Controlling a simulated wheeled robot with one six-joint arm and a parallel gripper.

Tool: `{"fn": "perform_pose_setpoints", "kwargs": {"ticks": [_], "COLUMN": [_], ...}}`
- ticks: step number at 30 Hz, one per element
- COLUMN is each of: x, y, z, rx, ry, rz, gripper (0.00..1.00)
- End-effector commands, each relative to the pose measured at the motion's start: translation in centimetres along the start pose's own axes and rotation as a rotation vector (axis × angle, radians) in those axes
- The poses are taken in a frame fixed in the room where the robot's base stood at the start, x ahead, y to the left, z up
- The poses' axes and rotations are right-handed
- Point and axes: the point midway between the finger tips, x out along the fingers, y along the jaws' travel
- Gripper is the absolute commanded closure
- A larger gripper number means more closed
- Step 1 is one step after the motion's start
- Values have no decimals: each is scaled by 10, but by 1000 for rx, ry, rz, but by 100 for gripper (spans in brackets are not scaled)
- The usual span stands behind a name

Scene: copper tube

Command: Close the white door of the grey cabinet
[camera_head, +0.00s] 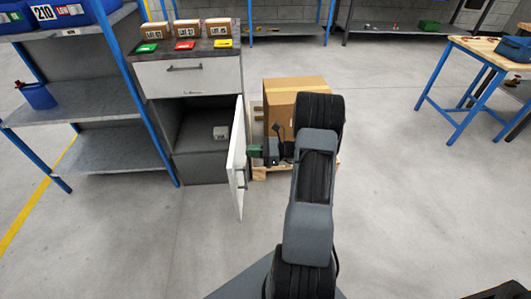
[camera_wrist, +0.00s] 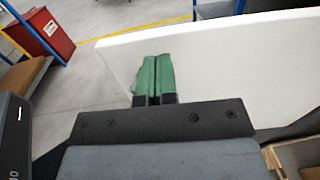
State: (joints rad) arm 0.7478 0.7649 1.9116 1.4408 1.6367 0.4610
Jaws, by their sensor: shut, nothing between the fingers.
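The grey cabinet (camera_head: 205,181) stands left of centre in the head view, with its lower compartment open. Its white door (camera_head: 237,160) is hinged at the right side and swung wide open toward me. In the wrist view the white door (camera_wrist: 225,62) spans the middle and right. My gripper (camera_head: 254,151) has green fingers and is at the right, outer face of the door, close to it. In the wrist view the fingers (camera_wrist: 155,75) are together with nothing between them. I cannot tell whether they touch the door.
A cardboard box (camera_head: 290,95) on a pallet stands right behind my arm. A blue-framed shelf (camera_head: 85,150) is left of the cabinet. The floor in front of the door is clear.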

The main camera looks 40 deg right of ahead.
Motion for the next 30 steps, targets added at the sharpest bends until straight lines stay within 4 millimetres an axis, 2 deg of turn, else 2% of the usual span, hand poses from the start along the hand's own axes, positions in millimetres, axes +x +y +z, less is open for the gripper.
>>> {"fn": "perform_pose_setpoints", "kwargs": {"ticks": [3, 9, 25, 30], "x": [17, 32, 36, 41], "y": [0, 0, 0, -2], "z": [-1, -1, 0, 1], "rx": [0, 0, 0, 0], "ry": [1, 1, 1, 1], "rz": [3, 2, -3, -52], "gripper": [100, 100, 100, 100]}}
